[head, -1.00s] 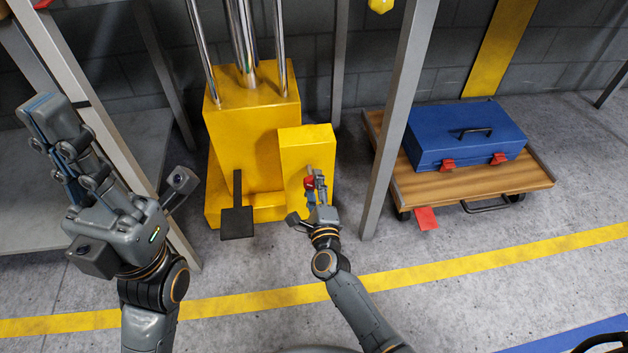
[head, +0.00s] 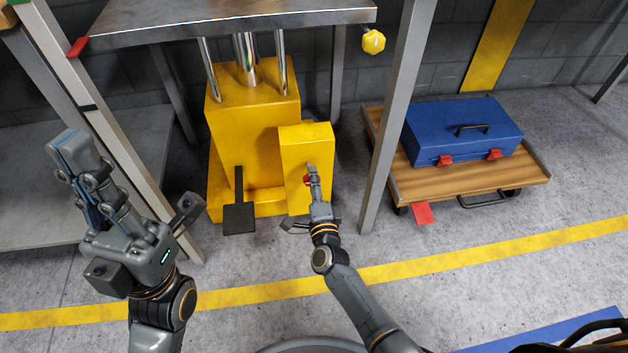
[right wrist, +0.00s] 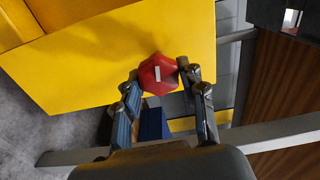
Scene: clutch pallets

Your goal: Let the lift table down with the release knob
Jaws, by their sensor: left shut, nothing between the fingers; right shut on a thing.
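The lift table's grey top (head: 235,22) stands on chrome columns (head: 245,60) above a yellow base (head: 255,125). The red faceted release knob (right wrist: 158,74) is on the yellow box at the base's front right. In the head view only a sliver of the knob (head: 306,181) shows. My right gripper (right wrist: 160,78) is shut on the knob, with a finger on either side. It also shows in front of the yellow box in the head view (head: 312,175). My left gripper (head: 72,150) is shut and empty, raised at the left, apart from the table.
A black pedal (head: 239,218) sits at the base's front. A yellow faceted knob (head: 373,41) is by the tabletop's right end. Grey posts (head: 397,110) stand on both sides. A blue toolbox (head: 463,130) rests on a wooden cart (head: 480,187) at right. Floor in front is clear.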

